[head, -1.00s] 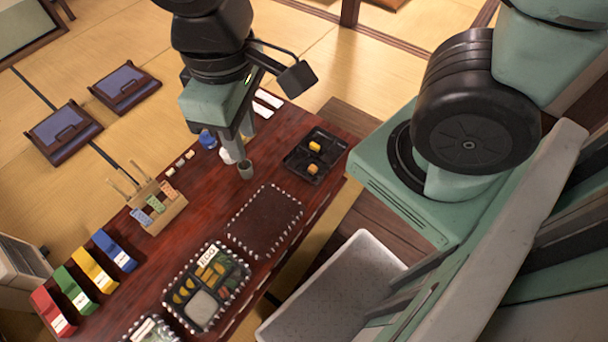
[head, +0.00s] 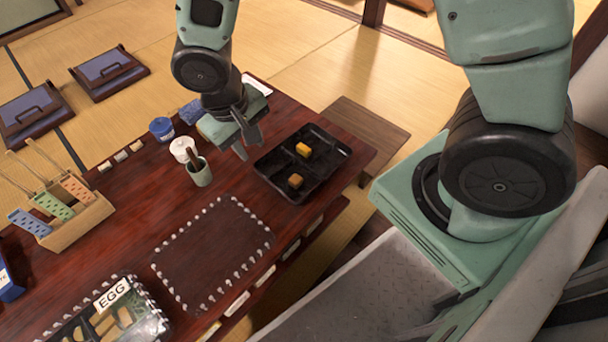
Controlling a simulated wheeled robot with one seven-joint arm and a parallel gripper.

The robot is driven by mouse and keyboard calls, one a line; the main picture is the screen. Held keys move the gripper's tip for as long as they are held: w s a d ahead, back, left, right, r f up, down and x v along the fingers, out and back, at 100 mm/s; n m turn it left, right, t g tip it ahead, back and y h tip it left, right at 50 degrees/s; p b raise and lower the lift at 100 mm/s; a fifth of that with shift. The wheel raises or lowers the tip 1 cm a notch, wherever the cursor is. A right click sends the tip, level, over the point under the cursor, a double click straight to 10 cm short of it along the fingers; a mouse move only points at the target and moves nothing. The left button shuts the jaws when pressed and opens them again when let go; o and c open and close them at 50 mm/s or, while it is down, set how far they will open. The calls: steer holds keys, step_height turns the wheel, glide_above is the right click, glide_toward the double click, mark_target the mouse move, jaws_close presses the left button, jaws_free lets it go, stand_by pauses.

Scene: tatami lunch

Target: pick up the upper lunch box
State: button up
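A black open lunch box (head: 268,165) with dividers stands near the table's far right end. It holds two yellow-orange blocks, and its other compartments look empty. A second box (head: 155,325), with an EGG label and food in it, is cut off at the bottom left. Between the two boxes is a bare rectangle (head: 212,250) edged with white pebble-like pieces. My gripper (head: 250,150) points down just left of the black box's far left corner, apart from it as far as I can see. Its two fingers look spread, with nothing between them.
A grey-green cup (head: 200,172), a white pot (head: 183,149) and a blue jar (head: 162,129) stand left of my gripper. A wooden holder (head: 75,228) with patterned pieces is at the left. A wooden bench (head: 365,135) lies beyond the table's right end.

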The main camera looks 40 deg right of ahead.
steer(key=f+b, duration=0.2)
steer(key=f, duration=0.2)
steer(key=d+f+b, duration=0.1)
steer(key=f+b, duration=0.1)
steer(key=f, duration=0.2)
steer(key=d+f+b, duration=0.1)
steer(key=f+b, duration=0.1)
steer(key=f, duration=0.2)
steer(key=shift+w+f, duration=0.25)
steer(key=shift+f, duration=0.05)
steer(key=f+b, duration=0.1)
steer(key=d+f+b, duration=0.1)
steer(key=f, duration=0.1)
steer(key=f+b, duration=0.2)
steer(key=shift+d+f, duration=0.1)
steer(key=shift+d, duration=0.2)
jaws_close()
